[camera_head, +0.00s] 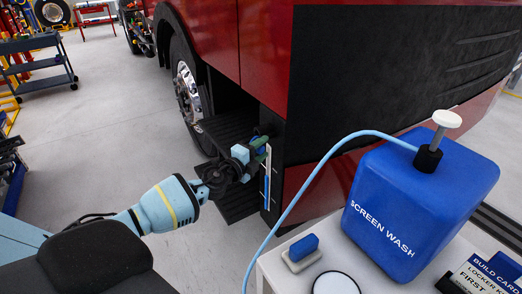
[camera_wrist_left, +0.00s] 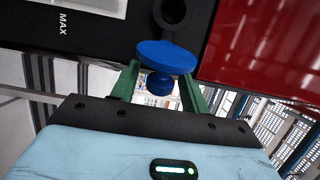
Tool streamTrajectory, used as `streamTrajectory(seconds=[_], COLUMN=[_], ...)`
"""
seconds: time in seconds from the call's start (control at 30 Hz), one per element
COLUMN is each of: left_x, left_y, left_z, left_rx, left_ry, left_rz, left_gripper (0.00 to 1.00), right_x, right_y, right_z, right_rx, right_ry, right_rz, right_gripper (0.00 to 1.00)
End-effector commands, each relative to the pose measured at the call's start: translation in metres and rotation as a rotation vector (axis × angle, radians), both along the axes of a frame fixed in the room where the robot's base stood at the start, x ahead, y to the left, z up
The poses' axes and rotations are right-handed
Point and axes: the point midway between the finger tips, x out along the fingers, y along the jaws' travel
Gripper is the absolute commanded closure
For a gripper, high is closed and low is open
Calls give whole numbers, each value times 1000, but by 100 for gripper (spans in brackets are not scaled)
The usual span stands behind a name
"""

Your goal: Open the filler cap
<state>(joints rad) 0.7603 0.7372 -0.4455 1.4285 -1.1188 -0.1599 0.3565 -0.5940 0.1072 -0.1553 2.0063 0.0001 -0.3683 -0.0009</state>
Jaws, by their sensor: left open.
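The filler cap (camera_wrist_left: 166,56) is a blue disc with a round blue knob facing my left gripper in the left wrist view. A dark ring with a round hole (camera_wrist_left: 172,12) shows just beyond the cap's edge, on the black panel. My left gripper (camera_wrist_left: 159,88) is open, with its green fingers on either side of the knob. I cannot tell whether they touch it. In the head view my left gripper (camera_head: 262,150) reaches the dark corner panel of the red vehicle (camera_head: 350,65), and the cap is mostly hidden there. My right gripper is not in view.
A blue screen wash container (camera_head: 420,205) with a pump and a light blue hose (camera_head: 305,185) stands on a white surface at right. A level strip (camera_head: 266,188) runs down the panel below my gripper. Black steps (camera_head: 230,130) lie behind it.

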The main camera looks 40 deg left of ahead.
Motion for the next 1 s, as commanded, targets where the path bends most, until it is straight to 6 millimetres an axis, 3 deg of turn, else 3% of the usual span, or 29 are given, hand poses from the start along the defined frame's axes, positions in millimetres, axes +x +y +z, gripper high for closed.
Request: streamTrajectory(seconds=[0.2,0.53,1.0], left_x=[0,0,4], left_y=[0,0,-8], left_z=[0,0,4], left_rx=[0,0,-5], left_ry=[0,0,-3], left_rz=[0,0,125], left_gripper=[54,96,96], right_x=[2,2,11], right_y=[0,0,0], right_z=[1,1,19], right_rx=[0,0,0], right_ry=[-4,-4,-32], right_rz=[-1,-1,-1], right_gripper=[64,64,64])
